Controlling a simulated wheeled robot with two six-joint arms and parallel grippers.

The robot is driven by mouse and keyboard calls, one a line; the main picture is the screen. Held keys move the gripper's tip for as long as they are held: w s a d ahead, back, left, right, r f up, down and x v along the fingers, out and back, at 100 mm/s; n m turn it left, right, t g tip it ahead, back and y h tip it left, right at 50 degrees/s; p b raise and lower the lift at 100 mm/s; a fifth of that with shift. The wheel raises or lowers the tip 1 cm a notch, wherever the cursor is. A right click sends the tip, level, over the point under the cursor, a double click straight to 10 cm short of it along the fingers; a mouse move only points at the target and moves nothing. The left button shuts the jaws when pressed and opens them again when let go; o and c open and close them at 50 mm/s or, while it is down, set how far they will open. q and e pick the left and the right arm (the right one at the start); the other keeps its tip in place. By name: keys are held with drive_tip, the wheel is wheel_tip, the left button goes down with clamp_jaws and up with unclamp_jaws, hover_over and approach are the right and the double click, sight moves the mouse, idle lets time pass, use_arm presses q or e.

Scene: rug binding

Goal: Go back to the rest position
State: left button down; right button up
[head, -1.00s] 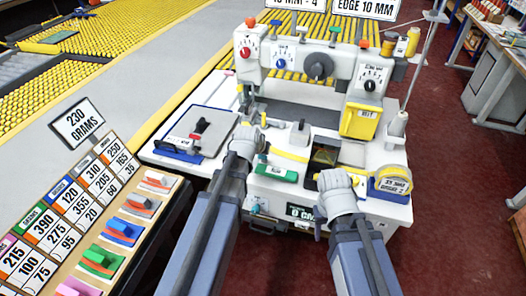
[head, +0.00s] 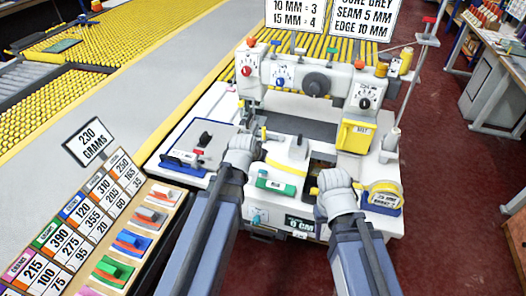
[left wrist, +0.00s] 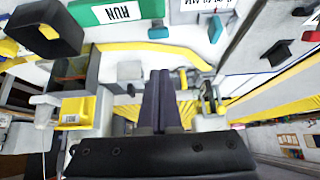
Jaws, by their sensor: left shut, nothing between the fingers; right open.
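My left gripper (head: 258,138) is shut and empty over the left part of the white sewing machine table (head: 222,105). Its dark closed fingers (left wrist: 160,100) also show in the left wrist view. My right gripper (head: 318,188) is open near the table's front right, left of the yellow tape roll (head: 384,190). Its fingertips are small and partly hidden by the hand. Both forearms reach in from the bottom of the head view.
The binding machine (head: 316,83) with dials stands behind the grippers. A green block (head: 276,186) and a yellow strip (head: 285,168) lie between them. A rack of coloured clips (head: 132,242) stands left. Red floor (head: 440,200) is open at right.

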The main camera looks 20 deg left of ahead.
use_arm(q)
drive_tip(key=shift+s+r, duration=0.3)
drive_tip(key=shift+s, duration=0.05)
use_arm(e)
drive_tip(key=shift+r, duration=0.25)
use_arm(q)
drive_tip(key=s+d+f+m+g, duration=0.1)
drive_tip(key=s+d+g, duration=0.3)
drive_tip(key=s, duration=0.5)
drive_tip(key=s+d+f+m+g+y, duration=0.1)
drive_tip(key=s+d+f+m+g, duration=0.1)
drive_tip(key=s+d, duration=0.7)
drive_tip(key=shift+s+d+f+g+y, duration=0.3)
drive_tip(key=shift+s+f+g, duration=0.15)
drive_tip(key=shift+f+g, duration=0.35)
